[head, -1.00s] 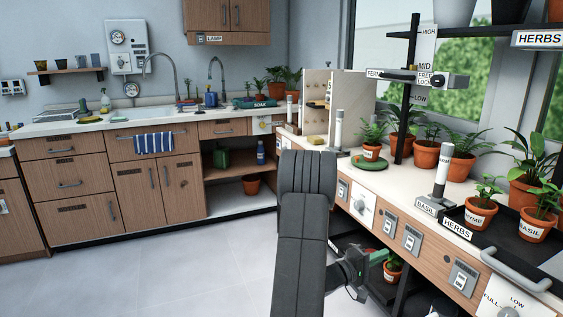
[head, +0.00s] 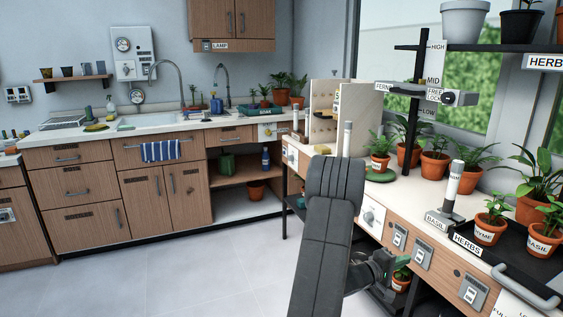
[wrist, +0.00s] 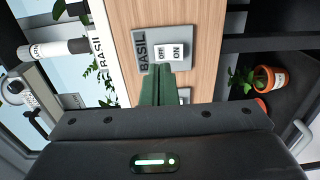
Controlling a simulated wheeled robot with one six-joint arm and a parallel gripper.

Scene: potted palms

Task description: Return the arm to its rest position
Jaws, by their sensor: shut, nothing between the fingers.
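My gripper (head: 402,261) is at the front of the right-hand bench, beside the drawer fronts and below the bench top, partly hidden behind my dark arm in the head view. In the wrist view its green fingers (wrist: 158,88) are together with nothing between them. They point at the wooden bench front, close to the grey BASIL switch plate (wrist: 160,52) with its OFF/ON rocker. I cannot tell whether the fingertips touch the panel.
A black HERBS tray (head: 499,251) holds potted thyme and basil on the bench. A potted plant (wrist: 265,78) stands on the dark shelf below. A grey tray handle (head: 524,288) sticks out at the bench's front. The floor (head: 190,270) to the left is clear.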

